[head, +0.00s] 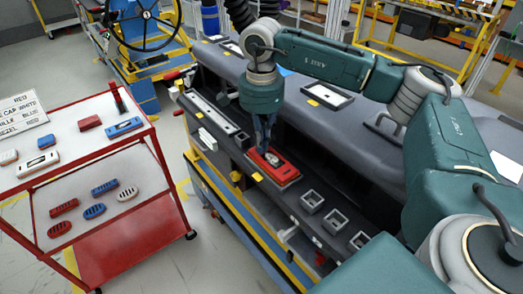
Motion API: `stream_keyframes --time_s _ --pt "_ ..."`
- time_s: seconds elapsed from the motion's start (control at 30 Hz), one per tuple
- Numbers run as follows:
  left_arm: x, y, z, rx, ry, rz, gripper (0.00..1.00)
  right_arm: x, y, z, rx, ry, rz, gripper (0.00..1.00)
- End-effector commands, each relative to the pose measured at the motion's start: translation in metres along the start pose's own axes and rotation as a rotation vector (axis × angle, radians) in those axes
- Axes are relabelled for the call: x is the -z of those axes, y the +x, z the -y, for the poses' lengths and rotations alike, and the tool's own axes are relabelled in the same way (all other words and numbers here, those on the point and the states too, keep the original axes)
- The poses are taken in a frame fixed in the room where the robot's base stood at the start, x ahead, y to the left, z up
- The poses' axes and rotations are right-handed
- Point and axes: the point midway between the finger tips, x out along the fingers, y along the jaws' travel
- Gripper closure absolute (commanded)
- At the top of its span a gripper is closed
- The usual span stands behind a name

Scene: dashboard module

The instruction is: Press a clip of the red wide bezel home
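The red wide bezel (284,174) lies on the dark dashboard module (225,127), near the middle of the head view. It has a red frame around a pale centre piece, with a light edge along its front side. Whether it sits flush or one side stands proud is too small to tell. My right gripper (264,149) points down at the far left end of the bezel. Its dark fingers look close together, with nothing visible between them. The tips are at or just above the bezel; contact cannot be made out. My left gripper is out of view.
Several square grey sockets (335,221) lie right of the bezel. A pale strip panel (209,112) lies to its left. A red two-shelf cart (153,127) with loose red, blue and white parts stands at the left. Clear floor separates the cart from the dashboard stand.

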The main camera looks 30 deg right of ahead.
Motion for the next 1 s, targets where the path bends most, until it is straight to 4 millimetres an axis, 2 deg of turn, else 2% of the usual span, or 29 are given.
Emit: stream_keyframes --time_s 0.23,1.0 --pt "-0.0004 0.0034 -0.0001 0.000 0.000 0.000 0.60 -0.0003 0.0067 -0.0010 -0.005 0.000 0.000 1.00" --pt "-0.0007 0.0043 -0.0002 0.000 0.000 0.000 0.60 -0.0003 0.0088 -0.0018 -0.008 -0.001 -0.001 1.00"
